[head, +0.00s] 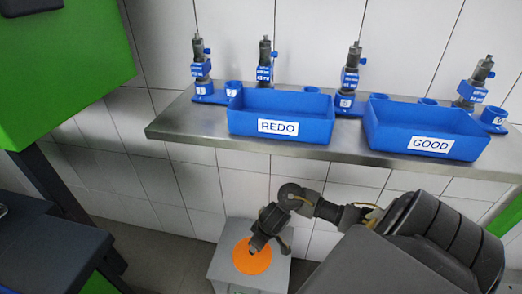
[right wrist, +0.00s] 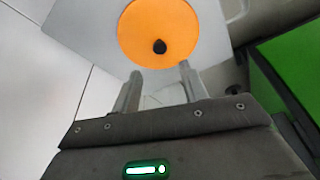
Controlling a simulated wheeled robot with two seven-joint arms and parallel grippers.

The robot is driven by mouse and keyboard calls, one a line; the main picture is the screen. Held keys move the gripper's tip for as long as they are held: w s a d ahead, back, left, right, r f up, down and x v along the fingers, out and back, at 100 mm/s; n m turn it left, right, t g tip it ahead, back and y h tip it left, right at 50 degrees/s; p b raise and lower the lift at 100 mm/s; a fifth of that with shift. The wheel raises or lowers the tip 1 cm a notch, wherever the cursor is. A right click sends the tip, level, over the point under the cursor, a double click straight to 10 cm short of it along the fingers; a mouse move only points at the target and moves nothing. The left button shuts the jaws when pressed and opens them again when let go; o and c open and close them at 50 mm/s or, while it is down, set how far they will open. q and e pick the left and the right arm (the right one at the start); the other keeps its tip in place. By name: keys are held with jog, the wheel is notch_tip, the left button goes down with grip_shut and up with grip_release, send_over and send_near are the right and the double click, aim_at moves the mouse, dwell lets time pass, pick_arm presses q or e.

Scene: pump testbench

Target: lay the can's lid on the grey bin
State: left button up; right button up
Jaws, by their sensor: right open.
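The can's lid (head: 247,262) is a round orange disc. It lies flat on top of the grey bin (head: 221,270), which stands on the floor below the shelf. In the right wrist view the lid (right wrist: 150,22) shows a black knob (right wrist: 159,46), and the bin's pale top (right wrist: 85,30) surrounds it. My right gripper (head: 262,243) is over the lid in the head view. In the right wrist view its two fingers (right wrist: 159,78) are spread, with nothing between them, and the knob lies beyond the fingertips. My left gripper is not in view.
A metal shelf (head: 185,130) on the tiled wall carries a blue REDO bin (head: 300,105), a blue GOOD bin (head: 440,125) and several pumps on blue stands. A green machine (head: 65,70) and a dark table (head: 45,245) stand at the left.

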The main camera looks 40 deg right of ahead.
jog(key=s+a+r+t+p, duration=0.2)
jog(key=s+a, duration=0.2)
jog(key=a, duration=0.6)
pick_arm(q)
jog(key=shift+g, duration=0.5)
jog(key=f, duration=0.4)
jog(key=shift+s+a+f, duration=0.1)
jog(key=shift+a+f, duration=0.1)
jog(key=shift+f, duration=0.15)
pick_arm(e)
jog(key=s+g, duration=0.2)
jog(key=s, duration=0.9)
jog(key=shift+s+a+f+h, duration=0.15)
jog(key=shift+s+f+h, duration=0.15)
jog(key=shift+f, duration=0.15)
